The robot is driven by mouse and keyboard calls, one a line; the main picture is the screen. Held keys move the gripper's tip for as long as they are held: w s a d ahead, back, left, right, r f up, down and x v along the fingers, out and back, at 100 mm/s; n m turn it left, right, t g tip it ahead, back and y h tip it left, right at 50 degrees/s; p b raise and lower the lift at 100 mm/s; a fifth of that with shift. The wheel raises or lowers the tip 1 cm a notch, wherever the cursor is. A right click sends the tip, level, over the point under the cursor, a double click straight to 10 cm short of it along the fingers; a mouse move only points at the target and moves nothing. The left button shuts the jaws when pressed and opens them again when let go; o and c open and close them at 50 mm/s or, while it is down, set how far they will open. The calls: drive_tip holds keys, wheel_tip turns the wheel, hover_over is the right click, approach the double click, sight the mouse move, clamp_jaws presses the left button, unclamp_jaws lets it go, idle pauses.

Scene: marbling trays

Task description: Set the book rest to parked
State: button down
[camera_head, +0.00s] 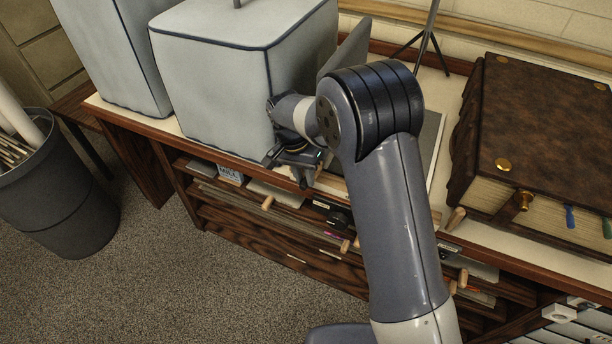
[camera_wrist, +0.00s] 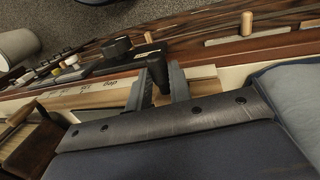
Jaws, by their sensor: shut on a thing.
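My gripper (camera_head: 291,166) is at the front edge of the bench, below the grey covered box. In the wrist view my gripper (camera_wrist: 163,82) has its two fingers on either side of a black lever (camera_wrist: 157,68) and is shut on it. The lever stands at a pale wooden strip (camera_wrist: 90,97) with small printed labels. Most of the labels are too small to read, and the lever is to the right of them. A grey upright panel (camera_head: 348,50) stands behind my arm and may be the book rest. My arm hides part of it, and I cannot tell its setting.
Grey covered boxes (camera_head: 215,80) fill the bench's left side. A large brown book (camera_head: 550,130) lies at right. Below the edge are open shelves with wooden knobs (camera_head: 267,202) sticking out. A dark bin (camera_head: 58,190) stands on the floor at left. The carpet (camera_head: 170,275) in front is clear.

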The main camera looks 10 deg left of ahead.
drive_tip(key=c, duration=1.3)
unclamp_jaws()
drive_tip(key=shift+w+a, duration=0.1)
drive_tip(key=shift+a, duration=0.15)
drive_tip(key=v, duration=1.1)
drive_tip(key=shift+f, duration=0.15)
drive_tip(key=x, duration=1)
drive_tip(key=shift+d+f, duration=0.15)
drive_tip(key=shift+f, duration=0.05)
drive_tip(key=shift+d+f, duration=0.15)
drive_tip(key=shift+f, duration=0.05)
drive_tip(key=shift+s+d, duration=0.25)
drive_tip(key=shift+d, duration=0.15)
drive_tip(key=shift+s+d, duration=0.1)
